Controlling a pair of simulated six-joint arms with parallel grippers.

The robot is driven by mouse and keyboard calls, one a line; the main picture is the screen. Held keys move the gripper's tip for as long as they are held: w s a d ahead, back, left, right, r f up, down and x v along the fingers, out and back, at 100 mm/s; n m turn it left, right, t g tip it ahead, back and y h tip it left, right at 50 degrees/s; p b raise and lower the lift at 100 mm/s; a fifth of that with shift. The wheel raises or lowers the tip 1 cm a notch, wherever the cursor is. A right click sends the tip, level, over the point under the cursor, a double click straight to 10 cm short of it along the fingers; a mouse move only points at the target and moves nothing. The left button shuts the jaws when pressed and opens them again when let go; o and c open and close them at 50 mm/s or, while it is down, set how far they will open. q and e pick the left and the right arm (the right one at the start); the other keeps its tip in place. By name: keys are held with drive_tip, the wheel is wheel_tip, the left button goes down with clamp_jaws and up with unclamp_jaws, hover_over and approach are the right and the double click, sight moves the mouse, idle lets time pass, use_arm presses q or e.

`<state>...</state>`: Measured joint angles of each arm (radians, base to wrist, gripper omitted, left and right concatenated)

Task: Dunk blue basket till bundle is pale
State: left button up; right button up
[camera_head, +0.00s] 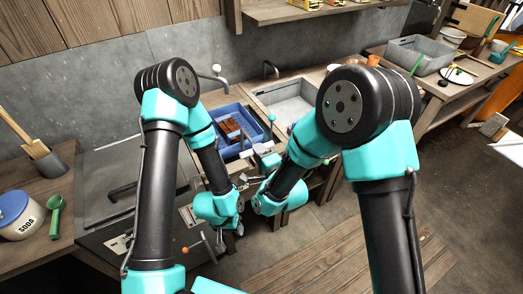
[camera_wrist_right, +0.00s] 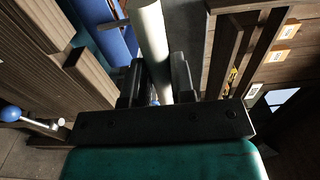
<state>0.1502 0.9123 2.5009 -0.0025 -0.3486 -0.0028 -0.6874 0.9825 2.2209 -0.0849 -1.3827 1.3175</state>
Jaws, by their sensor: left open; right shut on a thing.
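A blue basket or tub (camera_head: 257,135) sits in the counter in the head view, and a reddish-brown bundle (camera_head: 229,128) lies inside it. I cannot tell a separate inner basket from the tub walls. My right gripper (camera_head: 246,181) is in front of the counter, below the tub in the picture.
A grey basin (camera_head: 290,105) adjoins the tub on the right. A lever with an orange knob (camera_head: 186,250) is at the front left. A grey bin (camera_head: 418,55) is on the right bench.

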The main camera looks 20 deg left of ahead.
wheel_tip(320, 180, down, 15)
drive_tip(key=o, duration=0.4)
drive_tip(key=shift+s+f, duration=0.1)
drive_tip(key=shift+f, duration=0.15)
drive_tip(key=shift+c, duration=0.2)
idle(0.4)
idle(0.4)
drive_tip(key=shift+r, duration=0.5)
drive_tip(key=shift+c, duration=1.3)
wheel_tip(320, 180, up, 15)
drive_tip(key=shift+a+f, duration=0.1)
drive_tip(key=shift+f, duration=0.1)
drive_tip(key=shift+c, duration=0.5)
